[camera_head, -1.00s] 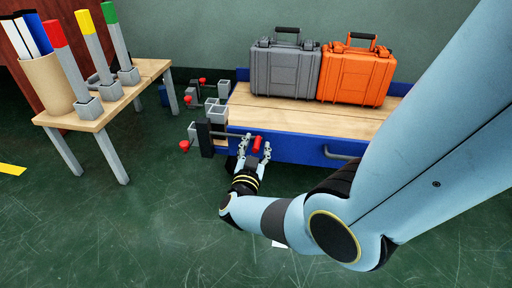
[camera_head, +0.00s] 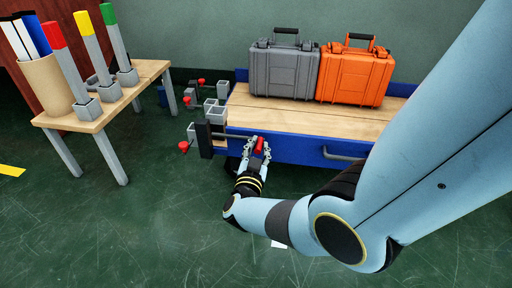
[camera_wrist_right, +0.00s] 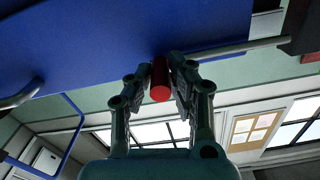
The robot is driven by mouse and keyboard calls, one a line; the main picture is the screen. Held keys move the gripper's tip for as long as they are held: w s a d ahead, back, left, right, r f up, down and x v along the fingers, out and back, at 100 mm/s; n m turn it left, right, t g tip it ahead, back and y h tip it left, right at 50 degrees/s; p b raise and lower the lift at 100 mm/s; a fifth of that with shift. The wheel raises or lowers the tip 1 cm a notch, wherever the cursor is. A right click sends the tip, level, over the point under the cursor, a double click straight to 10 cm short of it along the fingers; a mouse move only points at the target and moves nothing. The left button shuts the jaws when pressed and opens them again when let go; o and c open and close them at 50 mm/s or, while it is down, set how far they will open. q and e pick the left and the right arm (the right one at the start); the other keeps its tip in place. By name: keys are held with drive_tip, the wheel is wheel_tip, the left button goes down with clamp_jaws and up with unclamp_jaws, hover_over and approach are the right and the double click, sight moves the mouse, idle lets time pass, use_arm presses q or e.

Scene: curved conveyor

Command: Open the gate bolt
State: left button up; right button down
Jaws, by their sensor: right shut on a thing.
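The gate bolt is a grey rod (camera_head: 234,135) along the blue gate panel (camera_head: 290,148), with a red handle (camera_head: 260,145) at its right end. Its left side runs to a dark block (camera_head: 204,138) at the panel's left end. My right gripper (camera_head: 258,146) is shut on the red handle. In the right wrist view the red handle (camera_wrist_right: 160,80) sits between the two fingers (camera_wrist_right: 165,82), and the rod (camera_wrist_right: 235,48) runs off to the right in front of the blue panel (camera_wrist_right: 130,40). My left gripper is not in view.
A grey case (camera_head: 284,70) and an orange case (camera_head: 355,74) stand on the wooden deck (camera_head: 270,112). A grey handle (camera_head: 345,155) is on the panel to the right. A small table (camera_head: 120,105) with coloured posts stands at the left. Open floor lies between.

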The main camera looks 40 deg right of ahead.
drive_tip(key=c, duration=1.2)
unclamp_jaws()
drive_tip(key=shift+a, duration=0.1)
drive_tip(key=v, duration=0.7)
drive_tip(key=shift+s+a, duration=0.15)
drive_tip(key=shift+a, duration=0.05)
